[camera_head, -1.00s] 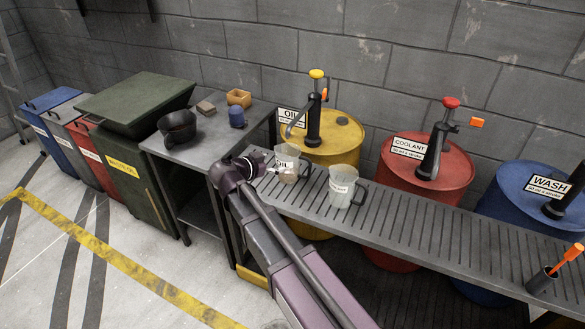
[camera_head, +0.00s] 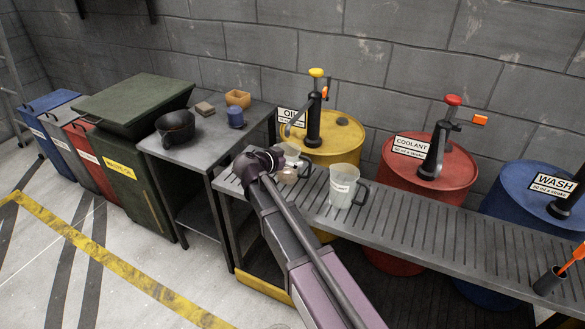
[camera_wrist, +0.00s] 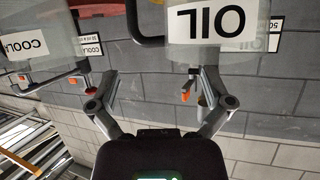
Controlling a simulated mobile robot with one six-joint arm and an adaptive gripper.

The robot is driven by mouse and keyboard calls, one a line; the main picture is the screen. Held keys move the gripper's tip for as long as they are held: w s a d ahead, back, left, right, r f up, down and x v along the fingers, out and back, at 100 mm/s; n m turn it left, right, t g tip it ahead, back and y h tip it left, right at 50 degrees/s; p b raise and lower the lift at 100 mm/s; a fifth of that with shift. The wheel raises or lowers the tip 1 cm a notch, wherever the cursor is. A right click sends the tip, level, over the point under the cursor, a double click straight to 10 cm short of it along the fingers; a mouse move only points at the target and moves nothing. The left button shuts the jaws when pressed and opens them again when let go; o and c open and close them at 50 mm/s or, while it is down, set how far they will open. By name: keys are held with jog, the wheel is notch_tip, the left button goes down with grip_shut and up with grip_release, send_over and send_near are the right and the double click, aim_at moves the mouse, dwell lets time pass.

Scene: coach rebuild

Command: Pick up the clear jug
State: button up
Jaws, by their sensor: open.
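Two see-through jugs stand on the slatted grey bench (camera_head: 420,225). The jug labelled OIL (camera_head: 293,150) is mostly hidden behind my arm in the head view; in the wrist view its label is large, right of centre (camera_wrist: 240,50). The other clear jug (camera_head: 345,173) stands to its right with a dark handle on its right side; in the wrist view a COOL label shows on it (camera_wrist: 28,67). My gripper (camera_wrist: 158,74) is open and empty, with the OIL jug's dark handle just beyond the fingers.
Yellow oil (camera_head: 345,140), red coolant (camera_head: 455,185) and blue wash (camera_head: 515,180) drums with pumps stand behind the bench. A side table (camera_head: 205,150) at left holds a black pot (camera_head: 176,128) and small blocks. A cup with an orange-handled tool (camera_head: 548,282) sits at right.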

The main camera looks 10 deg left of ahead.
aim_at(301, 157)
jog(key=shift+b+x, duration=0.85)
jog(key=shift+x, duration=1.8)
jog(key=shift+r, duration=0.25)
